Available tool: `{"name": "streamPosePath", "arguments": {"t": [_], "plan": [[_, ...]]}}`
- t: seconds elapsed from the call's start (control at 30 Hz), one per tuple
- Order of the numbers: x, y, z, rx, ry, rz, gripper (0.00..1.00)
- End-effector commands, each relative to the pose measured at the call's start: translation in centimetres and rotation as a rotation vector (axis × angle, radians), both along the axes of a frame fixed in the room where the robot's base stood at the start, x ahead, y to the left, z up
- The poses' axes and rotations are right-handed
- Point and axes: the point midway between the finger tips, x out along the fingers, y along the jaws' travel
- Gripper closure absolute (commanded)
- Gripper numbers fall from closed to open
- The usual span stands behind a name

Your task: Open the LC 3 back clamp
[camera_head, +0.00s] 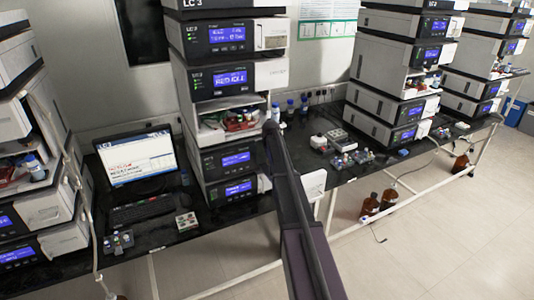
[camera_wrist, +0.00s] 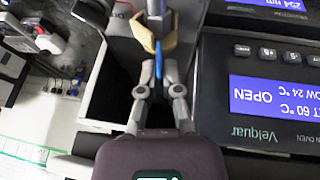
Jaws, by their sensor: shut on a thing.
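My gripper (camera_wrist: 159,82) is seen from behind in the wrist view, its two grey fingers close together. They are shut on a thin blue piece (camera_wrist: 158,53), which looks like the clamp's lever. Just beyond it are tan angled parts (camera_wrist: 171,38) around a grey post, apparently the clamp; which clamp it is, back or front, I cannot tell. The LC 3 column oven (camera_wrist: 258,140) is beside the gripper at the right, its blue display (camera_wrist: 270,97) upside down and reading OPEN. In the head view my arm reaches up beside the LC 3 stack (camera_head: 232,78); the gripper cannot be made out there.
More instrument stacks (camera_head: 385,105) stand at the right. Brown bottles (camera_head: 370,205) are on the floor below the bench.

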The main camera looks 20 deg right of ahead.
Motion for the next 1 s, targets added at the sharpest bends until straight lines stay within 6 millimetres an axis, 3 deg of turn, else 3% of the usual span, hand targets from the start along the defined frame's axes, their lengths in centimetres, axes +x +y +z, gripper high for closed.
{"name": "streamPosePath", "arguments": {"t": [1.0], "plan": [[0.1,-4.0,-1.6,0.858,0.031,0.002,1.00]]}}
